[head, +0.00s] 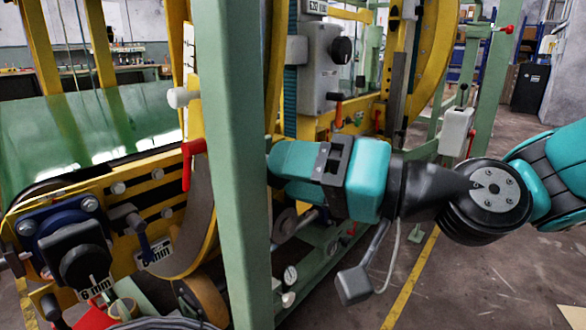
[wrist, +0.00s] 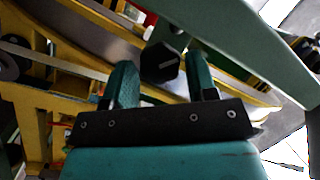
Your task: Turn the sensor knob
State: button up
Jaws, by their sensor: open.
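A black faceted knob (wrist: 162,66) with a pale mark on its face shows in the wrist view. My gripper (wrist: 160,75) is open, with one teal finger on each side of the knob. A gap shows at the left finger; I cannot tell whether the right finger touches it. In the head view my gripper's teal body reaches left to the green post, and the fingertips and this knob are hidden behind it. Another black knob (head: 341,50) is on a grey box (head: 320,72), and a larger one (head: 85,262) sits at lower left.
The green upright post (head: 233,170) stands close to my gripper. Yellow ring frames (head: 432,55), a red lever (head: 188,165) and a white box (head: 457,130) are around it. Open floor (head: 480,285) lies at lower right.

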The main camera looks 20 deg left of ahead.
jog(key=c, duration=0.6)
jog(key=shift+c, duration=0.2)
jog(key=shift+f+m, duration=0.1)
jog(key=shift+m, duration=0.2)
jog(key=m+y+b, duration=0.1)
jog(key=m+b, duration=0.1)
jog(key=b, duration=0.1)
jog(key=f+m+g+y+b, duration=0.1)
jog(key=m+b, duration=0.1)
jog(key=b, duration=0.1)
jog(key=shift+f+m+g, duration=0.1)
jog(key=shift+m+g, duration=0.2)
jog(key=shift+m, duration=0.1)
jog(key=m+y+b, duration=0.1)
jog(key=b, duration=0.1)
jog(key=m+b, duration=0.2)
jog(key=b, duration=0.1)
jog(key=shift+a+r+y, duration=0.1)
jog(key=shift+r+y, duration=0.1)
jog(key=shift+y, duration=0.2)
jog(key=shift+r+m+b, duration=0.1)
jog(key=shift+m+b, duration=0.25)
jog(key=shift+m, duration=0.05)
